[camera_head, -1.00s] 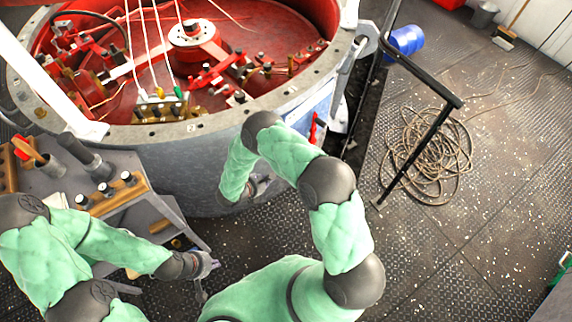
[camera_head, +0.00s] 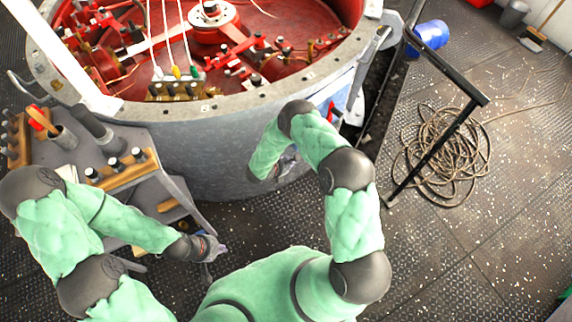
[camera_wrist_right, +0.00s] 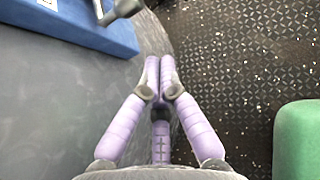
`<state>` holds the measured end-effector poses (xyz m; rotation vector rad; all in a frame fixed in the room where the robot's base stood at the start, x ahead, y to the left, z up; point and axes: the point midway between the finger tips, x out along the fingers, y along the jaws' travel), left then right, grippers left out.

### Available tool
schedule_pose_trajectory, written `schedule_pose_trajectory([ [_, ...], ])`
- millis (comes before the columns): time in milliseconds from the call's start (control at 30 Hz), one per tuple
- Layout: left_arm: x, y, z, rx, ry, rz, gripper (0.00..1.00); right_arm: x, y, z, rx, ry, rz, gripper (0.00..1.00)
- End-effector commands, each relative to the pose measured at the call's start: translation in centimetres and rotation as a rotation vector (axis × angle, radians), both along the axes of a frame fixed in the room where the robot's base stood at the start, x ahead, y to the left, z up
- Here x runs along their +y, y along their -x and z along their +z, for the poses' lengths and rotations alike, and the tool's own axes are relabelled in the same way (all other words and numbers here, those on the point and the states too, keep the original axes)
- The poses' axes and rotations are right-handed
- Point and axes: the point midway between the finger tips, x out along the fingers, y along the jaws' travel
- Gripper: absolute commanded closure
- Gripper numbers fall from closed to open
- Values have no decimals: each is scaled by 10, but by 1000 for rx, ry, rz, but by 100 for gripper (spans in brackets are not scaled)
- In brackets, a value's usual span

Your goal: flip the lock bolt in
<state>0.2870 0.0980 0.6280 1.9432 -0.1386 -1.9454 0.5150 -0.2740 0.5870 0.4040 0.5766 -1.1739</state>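A blue panel (camera_wrist_right: 75,20) with a grey metal part (camera_wrist_right: 122,10) at its edge shows at the top left of the right wrist view; I cannot tell if this part is the lock bolt. In the head view my right arm covers part of the tub's side there. My right gripper (camera_wrist_right: 160,62) has its purple fingertips together with nothing between them, apart from the blue panel and below it in the picture. My left gripper (camera_head: 218,249) is low over the floor, beside the grey stand; its fingers are too small to read.
The big round tub (camera_head: 205,150) with red insides fills the upper left. A grey stand (camera_head: 130,195) with tools is left. A black rail (camera_head: 440,150) and coiled rope (camera_head: 440,155) lie to the right. A blue bucket (camera_head: 430,36) is behind. Floor at right is mostly clear.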

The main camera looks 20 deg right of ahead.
Motion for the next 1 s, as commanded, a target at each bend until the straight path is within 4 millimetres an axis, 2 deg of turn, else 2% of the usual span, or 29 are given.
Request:
schedule_pose_trajectory([
  [67, 0, 0, -6, 0, 0, 0, 100, -11, -3, -12, 1, -1, -3, 100],
  [300, 0, 0, -11, 0, 0, 0, 100, -39, -13, -4, 0, 0, -1, 100],
  [833, 0, 0, -13, 0, 0, 0, 100, -47, -17, -1, 0, 0, 0, 100],
  [1000, 0, 0, -28, 0, 0, 0, 100, -74, -25, -4, -4, 0, -5, 100],
])
